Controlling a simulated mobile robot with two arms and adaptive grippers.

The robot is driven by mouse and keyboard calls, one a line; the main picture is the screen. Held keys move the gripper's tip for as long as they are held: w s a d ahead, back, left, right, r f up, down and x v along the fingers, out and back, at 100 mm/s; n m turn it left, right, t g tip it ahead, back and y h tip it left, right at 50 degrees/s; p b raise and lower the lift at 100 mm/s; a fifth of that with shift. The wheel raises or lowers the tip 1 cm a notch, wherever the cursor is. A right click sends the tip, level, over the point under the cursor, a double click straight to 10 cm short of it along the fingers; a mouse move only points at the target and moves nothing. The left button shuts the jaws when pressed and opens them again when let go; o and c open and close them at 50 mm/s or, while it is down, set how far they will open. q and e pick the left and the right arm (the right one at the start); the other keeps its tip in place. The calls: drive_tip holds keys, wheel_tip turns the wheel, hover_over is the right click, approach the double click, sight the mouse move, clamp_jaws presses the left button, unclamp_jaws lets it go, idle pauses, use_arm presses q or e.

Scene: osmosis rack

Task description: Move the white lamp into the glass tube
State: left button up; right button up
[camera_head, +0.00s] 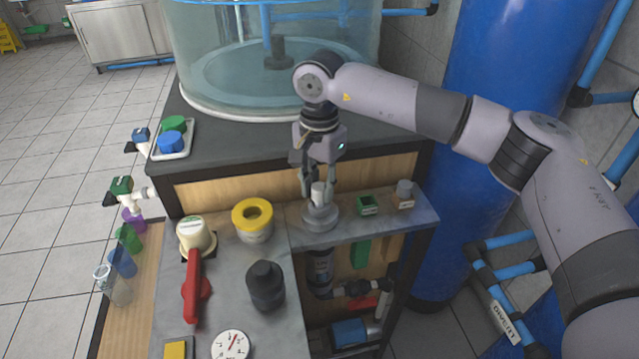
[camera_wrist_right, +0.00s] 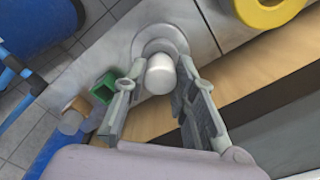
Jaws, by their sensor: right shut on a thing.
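My right gripper (camera_head: 318,183) points down over the grey shelf, shut on the white lamp (camera_head: 318,195). The lamp is a short white cylinder with a rounded end, and it also shows between the fingertips in the wrist view (camera_wrist_right: 161,74). A grey round fitting (camera_head: 320,218) sits on the shelf directly under the lamp, and the lamp's lower end meets or overlaps it in the picture. I cannot tell how deep the lamp sits in it. A dark cylinder (camera_head: 319,268) hangs below the shelf there. I cannot make out the glass tube for certain. My left gripper is not in view.
A green open box (camera_head: 367,205) and a brown-topped block (camera_head: 404,195) stand right of the fitting. A yellow-ringed container (camera_head: 253,220), black cylinder (camera_head: 265,285) and red lever (camera_head: 195,290) are to the left. Coloured cups (camera_head: 122,262) stand at far left. A large clear tank (camera_head: 215,85) stands behind.

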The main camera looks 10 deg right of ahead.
drive_tip(key=shift+f+b, duration=0.35)
drive_tip(key=shift+f, duration=0.25)
drive_tip(key=o, duration=0.9)
drive_tip(key=shift+o, duration=0.4)
drive_tip(key=o, duration=0.3)
drive_tip(key=shift+o, duration=0.2)
drive_tip(key=shift+r, duration=0.1)
drive_tip(key=shift+r+p, duration=2.2)
drive_tip(key=shift+r, duration=1.75)
